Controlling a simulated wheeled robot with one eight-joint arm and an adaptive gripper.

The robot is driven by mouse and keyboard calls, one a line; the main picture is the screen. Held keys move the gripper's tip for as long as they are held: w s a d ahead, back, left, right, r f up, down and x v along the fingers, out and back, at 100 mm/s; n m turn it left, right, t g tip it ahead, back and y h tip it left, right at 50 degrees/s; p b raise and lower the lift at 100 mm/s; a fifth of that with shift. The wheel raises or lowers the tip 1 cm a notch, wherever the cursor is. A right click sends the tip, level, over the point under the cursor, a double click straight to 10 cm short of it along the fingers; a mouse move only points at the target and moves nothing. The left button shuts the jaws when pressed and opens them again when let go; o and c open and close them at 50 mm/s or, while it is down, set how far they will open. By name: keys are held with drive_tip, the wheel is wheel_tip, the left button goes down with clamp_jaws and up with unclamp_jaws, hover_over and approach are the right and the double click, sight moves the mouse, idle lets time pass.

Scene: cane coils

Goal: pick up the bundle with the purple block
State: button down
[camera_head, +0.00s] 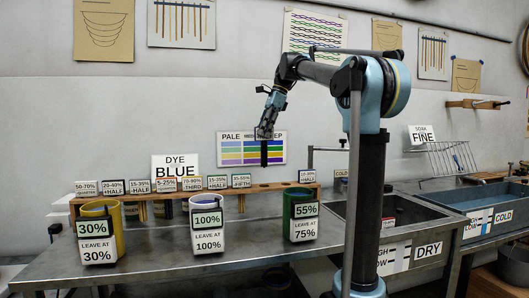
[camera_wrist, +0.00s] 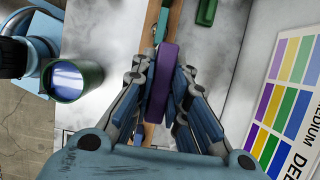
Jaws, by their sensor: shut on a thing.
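My gripper (camera_head: 265,132) is raised above the wooden rack, in front of the colour chart. In the wrist view its fingers (camera_wrist: 167,82) are shut on the long purple block (camera_wrist: 169,58), which lies between them. In the head view a dark upright piece (camera_head: 264,153) hangs below the fingers, clear of the rack. Its colour is too dark to tell there. The bundle's cane under the block is hidden in the wrist view.
The wooden rack (camera_head: 277,186) with several labelled slots stands along the back of the steel table (camera_head: 165,250). Yellow (camera_head: 119,228), white (camera_head: 221,222) and green (camera_head: 287,206) pots stand in front. The green pot also shows in the wrist view (camera_wrist: 98,72). Sinks are at right.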

wheel_tip(320, 180, up, 9)
hover_over(264, 156)
drive_tip(key=w, duration=0.1)
drive_tip(key=shift+w+r, duration=0.2)
drive_tip(key=f, duration=1)
drive_tip(key=w+f, duration=0.1)
drive_tip(key=f, duration=0.4)
drive_tip(key=shift+a+f, duration=0.15)
drive_tip(key=shift+f, duration=0.15)
drive_tip(key=f, duration=0.3)
drive_tip(key=shift+s, duration=0.35)
drive_tip(key=s, duration=0.1)
drive_tip(key=s+f, duration=0.1)
drive_tip(key=shift+s, duration=0.35)
drive_tip(key=shift+w+f, duration=1.15)
drive_tip(key=shift+f, duration=2.8)
drive_tip(key=r, duration=1.8)
drive_tip(key=shift+d+r, duration=0.2)
drive_tip(key=shift+d, duration=0.1)
